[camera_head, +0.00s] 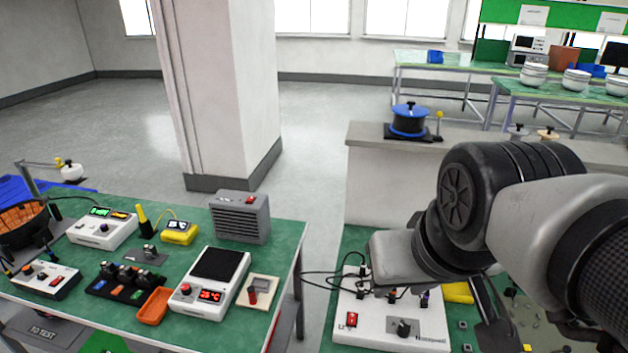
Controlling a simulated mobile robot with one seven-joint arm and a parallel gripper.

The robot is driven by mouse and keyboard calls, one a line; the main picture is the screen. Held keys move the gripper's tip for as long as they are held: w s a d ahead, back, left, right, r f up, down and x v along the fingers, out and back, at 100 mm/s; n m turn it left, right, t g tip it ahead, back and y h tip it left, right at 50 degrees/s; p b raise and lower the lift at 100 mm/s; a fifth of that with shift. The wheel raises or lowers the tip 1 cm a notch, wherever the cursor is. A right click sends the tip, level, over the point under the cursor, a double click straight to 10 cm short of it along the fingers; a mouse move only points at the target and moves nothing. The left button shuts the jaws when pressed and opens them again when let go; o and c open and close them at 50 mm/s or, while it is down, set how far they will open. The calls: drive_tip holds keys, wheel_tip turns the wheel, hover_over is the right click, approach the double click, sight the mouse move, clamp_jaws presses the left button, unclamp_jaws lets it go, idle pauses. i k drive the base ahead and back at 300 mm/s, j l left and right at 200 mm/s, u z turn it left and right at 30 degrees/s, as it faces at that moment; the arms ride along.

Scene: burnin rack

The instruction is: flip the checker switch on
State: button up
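A white box (390,330) with dark lettering lies on the green bench at the bottom centre, and I take it to be the checker. Whether the switch is on or off is too small to tell. My gripper (396,262) is over the back part of this box, behind the red switch in the picture. My grey arm comes in from the right and covers part of the box's back. The fingertips cannot be made out clearly.
The left green table (285,240) holds a white scale-like device (211,283) with a red display, an orange tray (155,306), a grey vented box (240,217) and other instruments. Dark cables run to the white box. A blue-and-black pot (408,120) stands on the ledge behind. A pillar (220,90) stands beyond.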

sight(352, 317)
drive_tip(key=j+z, duration=0.5)
drive_tip(key=j, duration=0.15)
drive_tip(key=i+z, duration=0.1)
drive_tip(key=z, duration=0.45)
